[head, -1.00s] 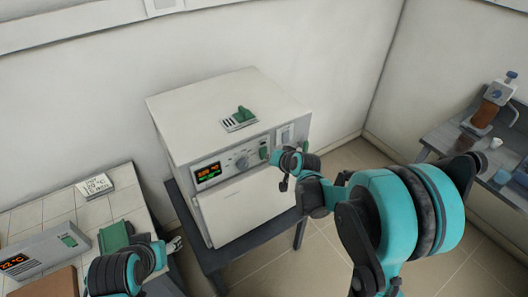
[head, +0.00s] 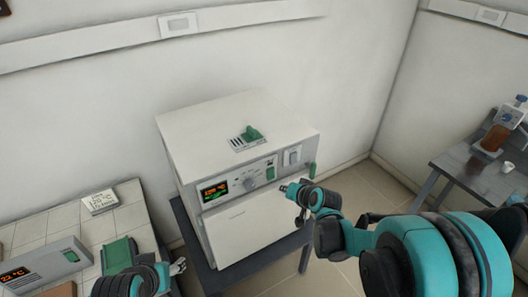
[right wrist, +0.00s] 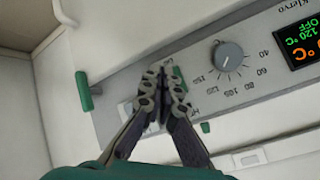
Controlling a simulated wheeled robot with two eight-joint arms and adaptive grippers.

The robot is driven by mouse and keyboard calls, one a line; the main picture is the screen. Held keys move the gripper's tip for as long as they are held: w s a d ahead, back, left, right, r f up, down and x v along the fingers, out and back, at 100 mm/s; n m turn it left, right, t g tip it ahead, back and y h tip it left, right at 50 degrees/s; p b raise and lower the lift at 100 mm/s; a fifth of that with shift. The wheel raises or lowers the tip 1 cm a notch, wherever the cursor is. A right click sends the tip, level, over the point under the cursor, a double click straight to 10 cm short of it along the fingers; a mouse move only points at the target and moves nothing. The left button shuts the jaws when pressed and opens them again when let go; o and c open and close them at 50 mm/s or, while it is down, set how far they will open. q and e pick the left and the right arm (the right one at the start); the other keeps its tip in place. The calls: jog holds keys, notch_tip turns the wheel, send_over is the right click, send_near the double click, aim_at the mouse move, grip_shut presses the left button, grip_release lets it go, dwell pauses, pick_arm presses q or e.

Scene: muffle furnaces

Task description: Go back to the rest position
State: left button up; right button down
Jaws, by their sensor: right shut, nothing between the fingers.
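The muffle furnace (head: 215,130) stands on a dark table with its front door (head: 245,225) shut. Its display (head: 214,191) is lit, and in the right wrist view the display (right wrist: 302,42) reads 120 °C and OFF. My right gripper (head: 286,188) is shut and empty in front of the furnace's right side. In the right wrist view the gripper (right wrist: 163,76) covers part of the control panel, beside the dial (right wrist: 228,56); I cannot tell if it touches. My left gripper (head: 178,267) shows only in part at the lower left, its fingers too small to read.
A tiled bench (head: 40,225) at left holds a device with a red display (head: 14,276), a green object (head: 117,254) and a white label block (head: 100,201). A grey side table (head: 470,172) at right carries a brown-and-blue apparatus (head: 495,135). Floor shows between the tables.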

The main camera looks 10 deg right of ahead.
jog(key=s+f+n+g+h+b, duration=0.1)
jog(key=s+b, duration=0.4)
jog(key=s, duration=0.7)
jog(key=s+f+n+g+h+b, duration=0.1)
jog(key=s+f+n+b, duration=0.2)
jog(key=s+b, duration=0.3)
jog(key=s+f, duration=0.1)
jog(key=s, duration=0.4)
jog(key=shift+s+a+f+n+g+h, duration=0.2)
jog(key=shift+s+f+n+g+h, duration=0.1)
jog(key=shift+s, duration=0.05)
